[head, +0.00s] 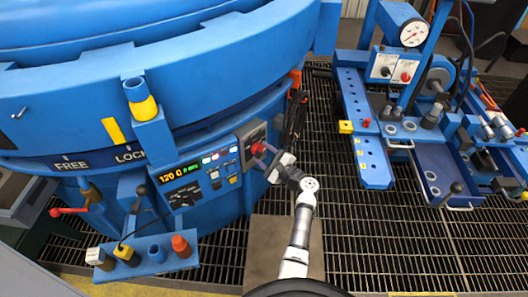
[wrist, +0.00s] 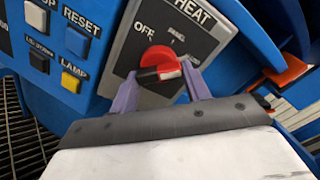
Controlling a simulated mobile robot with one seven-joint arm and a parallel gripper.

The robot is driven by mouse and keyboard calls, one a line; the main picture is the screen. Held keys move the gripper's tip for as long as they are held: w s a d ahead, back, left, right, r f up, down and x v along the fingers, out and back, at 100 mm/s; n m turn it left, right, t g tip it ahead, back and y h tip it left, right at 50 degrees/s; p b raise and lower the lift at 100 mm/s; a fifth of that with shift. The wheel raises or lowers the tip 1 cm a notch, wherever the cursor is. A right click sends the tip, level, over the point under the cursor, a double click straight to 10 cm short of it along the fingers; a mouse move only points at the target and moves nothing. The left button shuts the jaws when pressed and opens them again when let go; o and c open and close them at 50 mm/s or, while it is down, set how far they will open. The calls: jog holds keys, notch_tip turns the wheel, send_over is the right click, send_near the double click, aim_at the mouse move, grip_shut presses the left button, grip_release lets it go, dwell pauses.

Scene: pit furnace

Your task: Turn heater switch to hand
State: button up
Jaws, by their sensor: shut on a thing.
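The heater switch is a red rotary knob (wrist: 160,60) on a grey plate (wrist: 205,38) marked HEAT and OFF; a smaller label above the knob is hard to read. In the wrist view my gripper (wrist: 161,82) has its two purple fingers on either side of the knob's lower part, shut on it. A pale mark shows on the knob's lower right; which label it points to I cannot tell. In the head view the red knob (head: 258,148) is on the right end of the furnace's control panel, with my gripper (head: 265,160) at it.
Left of the switch are several buttons, including RESET (wrist: 77,40) and LAMP (wrist: 71,82). The panel's orange display (head: 181,171) reads 120 and a further digit. A blue cart with a gauge (head: 413,33) stands to the right on the grating floor.

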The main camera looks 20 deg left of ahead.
jog(key=shift+m, duration=0.5)
jog(key=o, duration=1)
jog(key=b+v, duration=0.1)
jog(key=v, duration=1.3)
jog(key=shift+b, duration=0.4)
jog(key=shift+w+a, duration=0.1)
